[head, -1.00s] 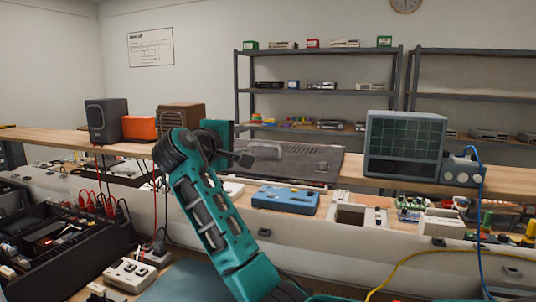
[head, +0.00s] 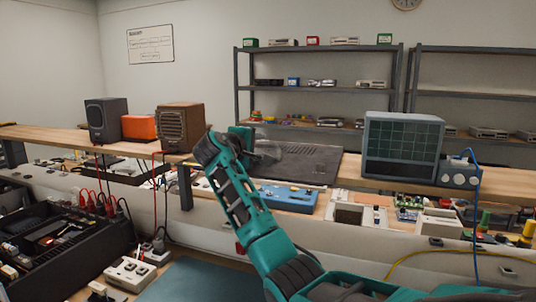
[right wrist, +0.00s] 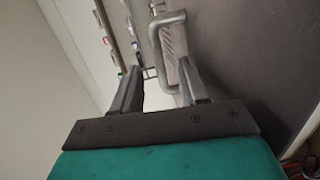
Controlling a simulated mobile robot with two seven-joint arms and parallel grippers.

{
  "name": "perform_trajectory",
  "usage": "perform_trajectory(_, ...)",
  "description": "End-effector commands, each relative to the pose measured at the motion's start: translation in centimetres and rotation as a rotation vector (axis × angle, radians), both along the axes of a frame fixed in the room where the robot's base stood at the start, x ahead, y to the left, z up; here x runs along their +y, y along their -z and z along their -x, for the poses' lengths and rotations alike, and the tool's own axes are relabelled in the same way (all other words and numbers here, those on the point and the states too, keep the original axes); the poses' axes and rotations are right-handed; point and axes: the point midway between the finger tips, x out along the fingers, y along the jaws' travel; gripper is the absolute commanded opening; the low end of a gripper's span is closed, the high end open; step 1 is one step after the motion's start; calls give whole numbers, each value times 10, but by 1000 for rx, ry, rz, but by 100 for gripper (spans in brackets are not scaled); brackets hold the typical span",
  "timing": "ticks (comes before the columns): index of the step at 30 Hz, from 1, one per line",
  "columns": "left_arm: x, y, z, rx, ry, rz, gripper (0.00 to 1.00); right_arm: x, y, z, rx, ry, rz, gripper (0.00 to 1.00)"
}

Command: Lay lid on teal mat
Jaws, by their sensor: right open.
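The lid (head: 306,166) is a dark grey flat panel on the raised wooden shelf, in the middle of the head view. In the right wrist view the lid (right wrist: 245,55) fills the right side, with a bent grey handle (right wrist: 157,38). My right gripper (head: 264,153) is at the lid's left part in the head view. In the right wrist view its fingers (right wrist: 160,85) are open, with part of the handle ahead of and between their tips. Contact cannot be told. The teal mat (head: 190,284) lies low at the front, partly hidden by my right arm. My left gripper is out of view.
A brown speaker (head: 181,127) and an orange box (head: 138,127) stand left of the lid. A grey oscilloscope (head: 402,149) stands on its right. A blue case (head: 288,198) lies below the shelf. A black toolbox (head: 55,248) and a white device (head: 131,271) are left of the mat.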

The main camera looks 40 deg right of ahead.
Motion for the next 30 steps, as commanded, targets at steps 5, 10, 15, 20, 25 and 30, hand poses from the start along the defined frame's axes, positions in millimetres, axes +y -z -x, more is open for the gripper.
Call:
perform_trajectory(5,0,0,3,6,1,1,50,-14,4,-5,1,1,0,43)
perform_trajectory(10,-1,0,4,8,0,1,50,-15,4,-6,0,0,0,43)
perform_trajectory(15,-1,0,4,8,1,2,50,-15,4,-6,1,0,0,32)
perform_trajectory(20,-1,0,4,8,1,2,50,-14,4,-5,1,0,0,17)
perform_trajectory(25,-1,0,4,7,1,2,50,-14,4,-6,1,0,0,0)
perform_trajectory(30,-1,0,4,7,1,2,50,-14,4,-5,1,0,0,0)
